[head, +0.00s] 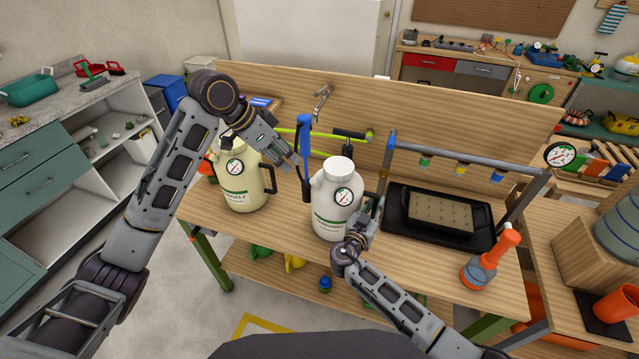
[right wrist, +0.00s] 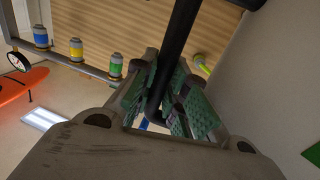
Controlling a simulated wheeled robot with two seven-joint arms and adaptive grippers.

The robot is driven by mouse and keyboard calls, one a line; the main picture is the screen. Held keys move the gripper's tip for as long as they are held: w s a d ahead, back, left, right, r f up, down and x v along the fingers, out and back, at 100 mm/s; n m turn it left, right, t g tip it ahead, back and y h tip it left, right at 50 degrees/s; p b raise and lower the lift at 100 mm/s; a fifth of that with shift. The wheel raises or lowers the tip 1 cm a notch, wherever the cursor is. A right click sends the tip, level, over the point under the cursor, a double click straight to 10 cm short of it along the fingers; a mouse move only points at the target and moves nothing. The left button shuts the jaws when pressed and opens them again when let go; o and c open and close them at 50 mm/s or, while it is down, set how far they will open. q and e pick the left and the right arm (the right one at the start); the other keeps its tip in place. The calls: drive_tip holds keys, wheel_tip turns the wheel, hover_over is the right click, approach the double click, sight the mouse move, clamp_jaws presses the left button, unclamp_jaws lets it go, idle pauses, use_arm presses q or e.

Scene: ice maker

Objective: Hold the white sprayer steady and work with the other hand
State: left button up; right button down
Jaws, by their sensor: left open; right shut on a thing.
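The white sprayer (head: 330,215), a jug with a round gauge and a green label, stands upright on the wooden bench. My right gripper (head: 372,212) is at its right side, shut on its black handle. In the right wrist view the green-padded fingers (right wrist: 165,105) are on either side of the dark handle bar (right wrist: 179,45). My left gripper (head: 292,153) is open, above the bench between the cream sprayer (head: 241,185) and the white one. A blue and black upright tool (head: 305,150) is just right of its fingers; contact cannot be told.
A black tray with a seed pad (head: 440,212) lies right of the white sprayer, under a metal rail (head: 470,160). An orange-topped bottle (head: 485,260) stands near the front edge. A lime wand with a black grip (head: 350,133) is behind. Bare bench (head: 400,262) lies in front of the tray.

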drive_tip(key=c, duration=1.3)
unclamp_jaws()
drive_tip(key=shift+c, duration=0.2)
drive_tip(key=v, duration=1.2)
drive_tip(key=shift+f, duration=0.1)
